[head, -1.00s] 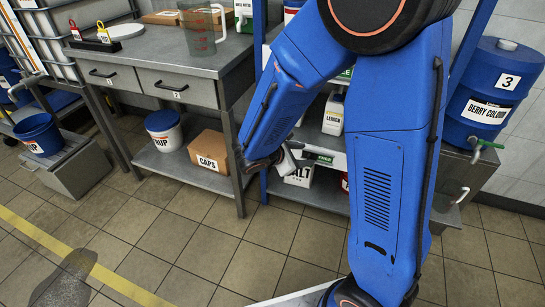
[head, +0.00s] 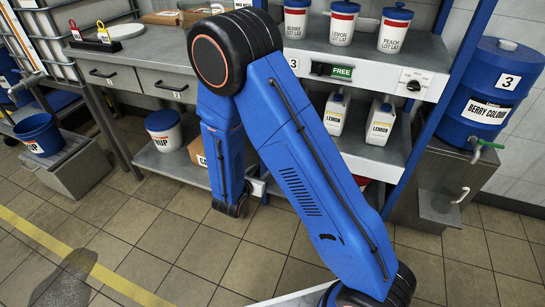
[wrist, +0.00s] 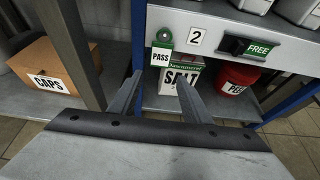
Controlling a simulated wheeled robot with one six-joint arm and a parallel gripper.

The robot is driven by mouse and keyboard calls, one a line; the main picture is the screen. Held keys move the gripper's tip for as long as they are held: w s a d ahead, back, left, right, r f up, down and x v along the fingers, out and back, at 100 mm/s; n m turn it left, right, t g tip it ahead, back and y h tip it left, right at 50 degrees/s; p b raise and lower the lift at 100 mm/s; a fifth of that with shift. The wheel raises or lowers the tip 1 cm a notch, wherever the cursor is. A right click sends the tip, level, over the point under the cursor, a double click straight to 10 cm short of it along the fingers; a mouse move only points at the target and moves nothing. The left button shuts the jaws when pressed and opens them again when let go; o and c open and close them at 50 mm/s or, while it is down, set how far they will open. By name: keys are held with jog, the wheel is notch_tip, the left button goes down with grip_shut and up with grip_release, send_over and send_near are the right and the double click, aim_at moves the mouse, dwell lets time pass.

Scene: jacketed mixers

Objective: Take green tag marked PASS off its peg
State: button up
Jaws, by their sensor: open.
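The PASS tag (wrist: 162,51) hangs on the white shelf front in the wrist view, left of the number 2 plate. It has a green top and a white label with black letters. My gripper (wrist: 159,78) is open and empty in the wrist view. Its two fingers point toward the shelf, with their tips a little below the tag and to either side of it in the picture. The gripper appears apart from the tag. In the head view I see neither the tag nor the gripper jaws.
A SALT box (wrist: 183,80) and a red tub (wrist: 237,78) stand under the shelf front. A green FREE sign (wrist: 257,48) is to the right. A CAPS box (wrist: 50,68) lies left, beyond a grey post (wrist: 78,40). Lemon bottles (head: 381,122) stand on the shelf.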

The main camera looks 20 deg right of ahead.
jog(key=shift+r+x, duration=0.15)
jog(key=shift+x, duration=3.55)
jog(key=shift+r+x, duration=0.2)
jog(key=shift+x, duration=3.5)
jog(key=shift+w+d, duration=0.1)
jog(key=c, duration=0.7)
